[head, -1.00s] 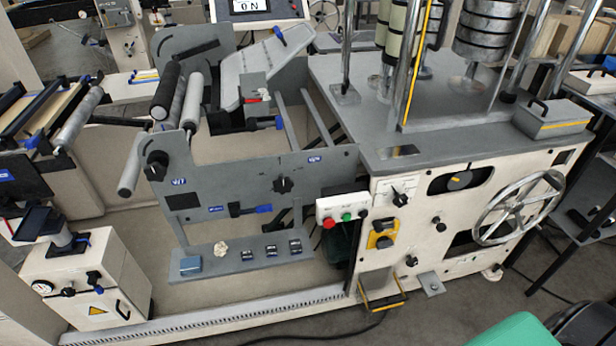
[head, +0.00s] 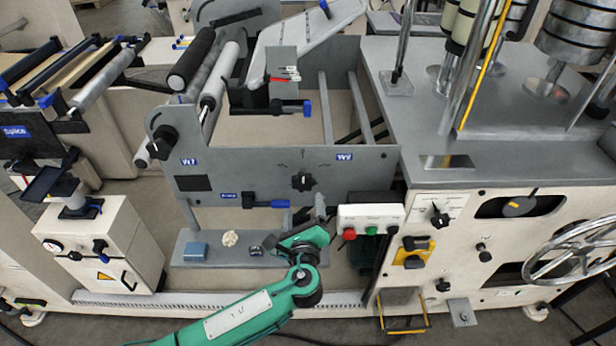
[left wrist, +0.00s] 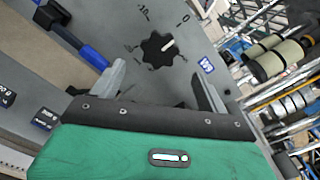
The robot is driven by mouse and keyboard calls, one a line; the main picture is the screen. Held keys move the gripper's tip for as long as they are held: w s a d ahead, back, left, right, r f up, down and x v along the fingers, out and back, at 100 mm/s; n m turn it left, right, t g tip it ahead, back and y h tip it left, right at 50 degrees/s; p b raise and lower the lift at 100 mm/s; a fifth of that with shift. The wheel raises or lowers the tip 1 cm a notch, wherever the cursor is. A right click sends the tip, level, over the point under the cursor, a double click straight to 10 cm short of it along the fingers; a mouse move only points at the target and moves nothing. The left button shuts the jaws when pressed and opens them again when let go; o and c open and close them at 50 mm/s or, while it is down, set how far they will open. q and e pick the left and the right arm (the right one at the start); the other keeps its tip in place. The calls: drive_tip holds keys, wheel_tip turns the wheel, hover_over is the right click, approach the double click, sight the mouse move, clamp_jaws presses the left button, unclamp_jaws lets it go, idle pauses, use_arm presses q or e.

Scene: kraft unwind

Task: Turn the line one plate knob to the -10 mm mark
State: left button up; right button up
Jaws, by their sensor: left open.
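The plate knob is a black lobed knob (head: 302,181) on the grey front plate (head: 240,172), below and left of the right-hand blue label. In the left wrist view the knob (left wrist: 159,48) shows a white pointer directed up and right, beside the 0 mark; another mark, apparently 10 with a sign I cannot read surely, lies to its upper left. My left gripper (head: 318,212) is just below the knob in the head view. Its fingers (left wrist: 162,88) are apart and empty, with the knob ahead between them, not gripped. My right gripper is out of view.
A blue-ended handle (head: 268,203) sticks out left of and below the knob. A red-and-green button box (head: 370,219) is close to the right of my gripper. A shelf (head: 222,262) below carries a blue block and small items. Another black knob (head: 162,141) is at the plate's left end.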

sight(303, 185)
use_arm(q)
drive_tip(key=w+p, duration=0.1)
drive_tip(key=w, duration=0.9)
drive_tip(key=shift+w+f, duration=0.1)
drive_tip(key=shift+w, duration=0.55)
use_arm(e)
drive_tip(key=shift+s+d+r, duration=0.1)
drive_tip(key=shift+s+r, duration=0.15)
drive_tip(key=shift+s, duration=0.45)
use_arm(q)
drive_tip(key=c, duration=1)
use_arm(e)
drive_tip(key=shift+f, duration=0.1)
